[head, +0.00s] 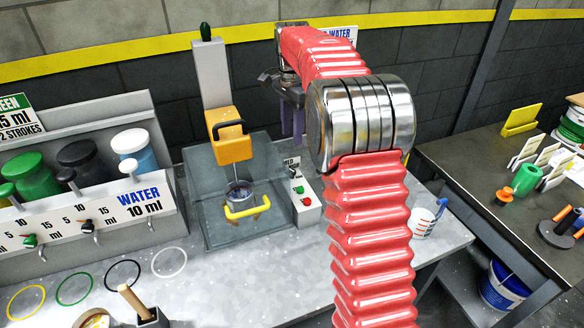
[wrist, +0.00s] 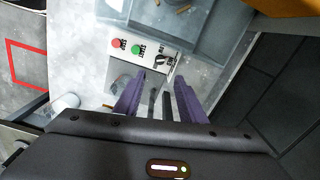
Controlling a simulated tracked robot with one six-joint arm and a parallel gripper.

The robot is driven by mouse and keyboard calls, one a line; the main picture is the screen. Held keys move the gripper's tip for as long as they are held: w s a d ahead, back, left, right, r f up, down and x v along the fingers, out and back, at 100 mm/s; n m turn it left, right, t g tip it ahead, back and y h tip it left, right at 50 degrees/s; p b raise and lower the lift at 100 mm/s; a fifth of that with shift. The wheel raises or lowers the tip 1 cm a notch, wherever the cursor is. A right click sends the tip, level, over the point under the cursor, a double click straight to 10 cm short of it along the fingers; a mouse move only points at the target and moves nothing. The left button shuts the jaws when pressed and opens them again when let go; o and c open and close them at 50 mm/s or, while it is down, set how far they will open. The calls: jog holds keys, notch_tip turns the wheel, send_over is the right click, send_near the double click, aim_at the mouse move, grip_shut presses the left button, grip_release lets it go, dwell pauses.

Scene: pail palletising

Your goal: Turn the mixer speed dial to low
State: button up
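The mixer (head: 230,149) has an orange head on a grey column, with a metal pot (head: 239,193) below it inside a clear guard. Its control panel (head: 310,214) stands at the guard's right and carries a green and a red button. The dark speed dial (wrist: 164,61) is at the panel's end beyond the buttons in the wrist view; its exact setting is too small to read. My gripper (wrist: 158,82) has its two purple fingers apart, with nothing seen held between them. In the head view my gripper (head: 292,122) hangs above and behind the panel, pointing down.
Left of the mixer is a dispenser rack (head: 95,225) with coloured jars. Coloured rings mark the bench in front of it. A white jug (head: 423,222) stands right of my arm. A darker bench is at far right.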

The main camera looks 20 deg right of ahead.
aim_at(292, 171)
jog(key=shift+f, duration=0.15)
notch_tip(292, 171, down, 14)
jog(key=shift+r, duration=0.2)
dwell(0.5)
jog(key=shift+c, duration=0.2)
grip_shut()
